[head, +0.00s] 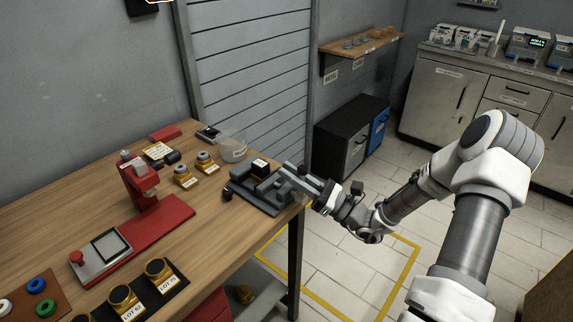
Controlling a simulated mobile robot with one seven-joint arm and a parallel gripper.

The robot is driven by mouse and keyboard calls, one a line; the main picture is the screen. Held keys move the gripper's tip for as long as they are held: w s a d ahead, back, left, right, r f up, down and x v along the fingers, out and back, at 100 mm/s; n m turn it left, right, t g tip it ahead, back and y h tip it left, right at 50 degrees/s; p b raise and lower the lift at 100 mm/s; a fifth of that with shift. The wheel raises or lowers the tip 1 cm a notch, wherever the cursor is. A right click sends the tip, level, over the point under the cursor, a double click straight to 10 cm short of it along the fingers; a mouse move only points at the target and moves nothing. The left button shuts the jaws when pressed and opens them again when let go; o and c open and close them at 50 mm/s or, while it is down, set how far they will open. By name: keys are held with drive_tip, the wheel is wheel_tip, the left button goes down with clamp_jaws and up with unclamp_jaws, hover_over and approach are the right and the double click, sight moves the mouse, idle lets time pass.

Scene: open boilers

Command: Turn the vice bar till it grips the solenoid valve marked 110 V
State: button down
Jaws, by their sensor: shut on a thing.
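The grey vice (252,196) sits at the right edge of the wooden bench. A small black block with a pale label (260,167), likely the solenoid valve, stands between its jaws. The label is too small to read, and I cannot tell whether the jaws touch the block. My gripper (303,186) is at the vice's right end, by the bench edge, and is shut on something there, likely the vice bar. The gripper hides most of the bar, so its angle cannot be told.
Brass-and-black parts (186,176), a clear tub (232,147) and a red press (146,188) stand left of the vice. A black tray (176,296) with lot-labelled parts is nearer. A black cabinet (350,137) stands behind. The tiled floor right of the bench is clear.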

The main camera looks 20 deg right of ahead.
drive_tip(key=d+m+t+h+p, duration=0.1)
drive_tip(key=m+p, duration=0.1)
drive_tip(key=m, duration=0.1)
drive_tip(key=w+d+m+t+h+p, duration=0.1)
drive_tip(key=m+t+h, duration=0.1)
drive_tip(key=m, duration=0.2)
drive_tip(key=w+d+m+t+h+p, duration=0.1)
drive_tip(key=m+t+p, duration=0.1)
drive_tip(key=m, duration=0.1)
drive_tip(key=shift+w+d+f+m+h+p, duration=0.15)
drive_tip(key=shift+f+m+h+p, duration=0.15)
drive_tip(key=shift+m+p, duration=0.1)
drive_tip(key=m+h, duration=0.1)
drive_tip(key=m+t+h+p, duration=0.1)
drive_tip(key=m, duration=0.1)
drive_tip(key=w+d+f+m+h+p, duration=0.1)
drive_tip(key=m, duration=0.1)
drive_tip(key=shift+d+f+t, duration=0.1)
drive_tip(key=shift+t, duration=0.2)
drive_tip(key=shift+w+d+f+m+h+p, duration=0.1)
drive_tip(key=shift+d+f+m+h+p, duration=0.2)
drive_tip(key=shift+m, duration=0.45)
drive_tip(key=shift+w+d+f+m+h+p, duration=0.1)
drive_tip(key=shift+f+m+h+p, duration=0.15)
drive_tip(key=shift+m+h, duration=0.4)
drive_tip(key=shift+f, duration=0.1)
drive_tip(key=c, duration=0.8)
unclamp_jaws()
drive_tip(key=shift+c, duration=0.2)
